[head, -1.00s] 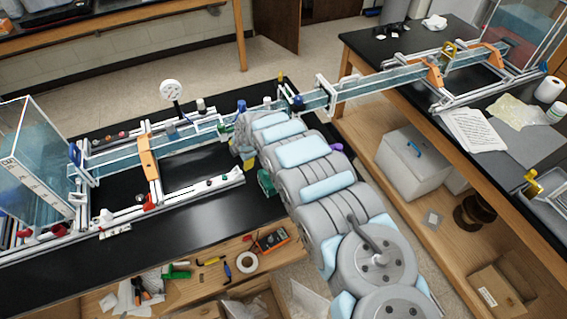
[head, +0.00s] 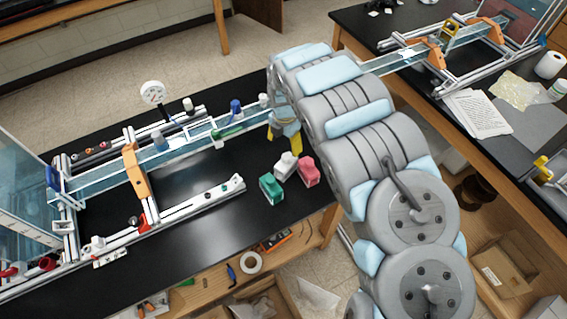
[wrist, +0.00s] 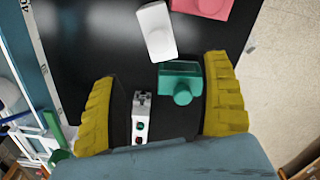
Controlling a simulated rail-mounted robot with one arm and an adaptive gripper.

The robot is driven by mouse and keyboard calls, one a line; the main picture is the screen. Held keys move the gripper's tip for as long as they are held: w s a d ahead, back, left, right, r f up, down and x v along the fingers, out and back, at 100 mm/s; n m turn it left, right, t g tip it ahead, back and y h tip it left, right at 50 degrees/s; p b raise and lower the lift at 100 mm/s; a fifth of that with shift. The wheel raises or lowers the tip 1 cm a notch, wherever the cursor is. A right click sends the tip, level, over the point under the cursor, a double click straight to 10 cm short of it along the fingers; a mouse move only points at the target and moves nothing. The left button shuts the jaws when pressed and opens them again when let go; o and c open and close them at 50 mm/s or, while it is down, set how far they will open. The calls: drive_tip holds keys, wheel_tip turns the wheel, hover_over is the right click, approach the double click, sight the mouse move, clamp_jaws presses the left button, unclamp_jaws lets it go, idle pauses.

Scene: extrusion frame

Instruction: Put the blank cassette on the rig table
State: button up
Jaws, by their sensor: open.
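Three small block-shaped cassettes stand close together on the black-topped table (head: 200,250), near its right end. They are white (head: 286,165), green (head: 271,188) and pink (head: 308,171). I see no marking on the white one; I cannot tell for sure which is the blank cassette. My gripper (head: 284,140) is open and empty, just behind the group. In the wrist view, the green cassette (wrist: 181,80) shows between the yellow fingers of my gripper (wrist: 160,108), nearer the right finger. The white cassette (wrist: 157,30) and the cut-off pink cassette (wrist: 205,8) show farther up.
A clear channel (head: 180,152) on white rails runs along the table, with an orange bracket (head: 136,172) across it. A dial gauge (head: 152,93) stands behind it. A second black-topped table (head: 385,35) is at the back right. The front middle of the near table is clear.

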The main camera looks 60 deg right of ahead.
sight(284, 158)
drive_tip(key=shift+s+a+f+p, duration=0.1)
drive_tip(key=shift+f+p, duration=0.25)
drive_tip(key=shift+f, duration=3.9)
drive_tip(key=shift+f+p, duration=0.3)
drive_tip(key=shift+f, duration=0.45)
drive_tip(key=shift+f, duration=0.15)
drive_tip(key=shift+d+f, duration=0.2)
drive_tip(key=shift+f, duration=0.2)
drive_tip(key=shift+d+f, duration=0.3)
drive_tip(key=shift+f, duration=1.75)
drive_tip(key=c, duration=1.4)
